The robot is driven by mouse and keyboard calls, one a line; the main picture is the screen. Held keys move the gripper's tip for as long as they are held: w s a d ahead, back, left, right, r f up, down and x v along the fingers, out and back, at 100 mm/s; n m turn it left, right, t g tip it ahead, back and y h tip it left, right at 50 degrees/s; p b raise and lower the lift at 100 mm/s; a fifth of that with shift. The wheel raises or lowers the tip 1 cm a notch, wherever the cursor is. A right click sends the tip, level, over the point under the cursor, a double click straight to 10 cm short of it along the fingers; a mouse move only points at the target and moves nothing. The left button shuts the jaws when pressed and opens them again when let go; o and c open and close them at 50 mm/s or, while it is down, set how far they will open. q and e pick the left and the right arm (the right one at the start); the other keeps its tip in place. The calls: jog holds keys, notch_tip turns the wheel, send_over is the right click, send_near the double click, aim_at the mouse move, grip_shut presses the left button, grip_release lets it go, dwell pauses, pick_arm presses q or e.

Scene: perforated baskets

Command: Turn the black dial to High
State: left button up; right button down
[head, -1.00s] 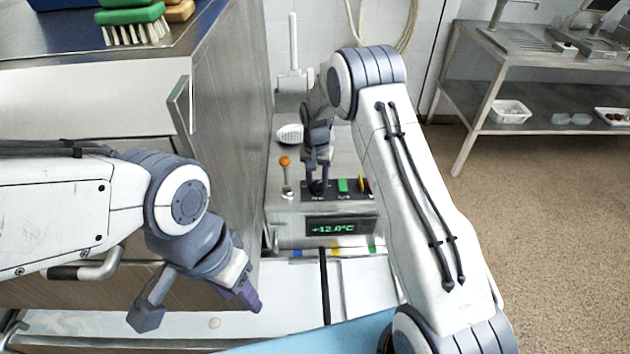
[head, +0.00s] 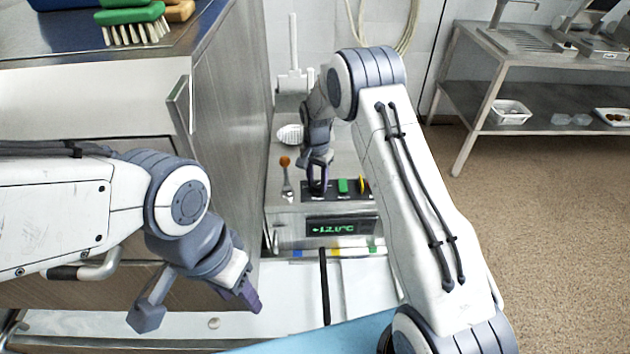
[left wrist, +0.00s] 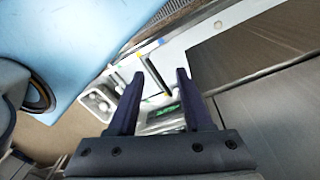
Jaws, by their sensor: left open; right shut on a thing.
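The black control panel (head: 355,197) sits on top of a metal unit in the middle of the head view. My right gripper (head: 318,189) reaches down to the left part of this panel and is shut on the black dial there. Its fingers hide most of the dial, so I cannot read the setting it points to. My left gripper (head: 198,306) is open and empty, low at the left, well apart from the panel. Its two spread fingers also show in the left wrist view (left wrist: 158,92).
Beside the dial are an orange-knobbed lever (head: 286,172), a green switch (head: 343,185) and a yellow part. Below, a green display (head: 337,227) reads about +12.0°C. A steel cabinet (head: 228,110) stands close on the left. Open floor (head: 545,220) lies to the right.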

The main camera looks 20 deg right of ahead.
aim_at(315, 185)
jog(key=shift+c, duration=2.2)
grip_release()
jog(key=shift+s+a, duration=0.15)
jog(key=shift+a, duration=0.15)
jog(key=shift+d+r, duration=0.1)
jog(key=shift+d, duration=0.1)
notch_tip(315, 185, up, 10)
jog(key=b, duration=0.1)
jog(key=shift+a+r, duration=0.2)
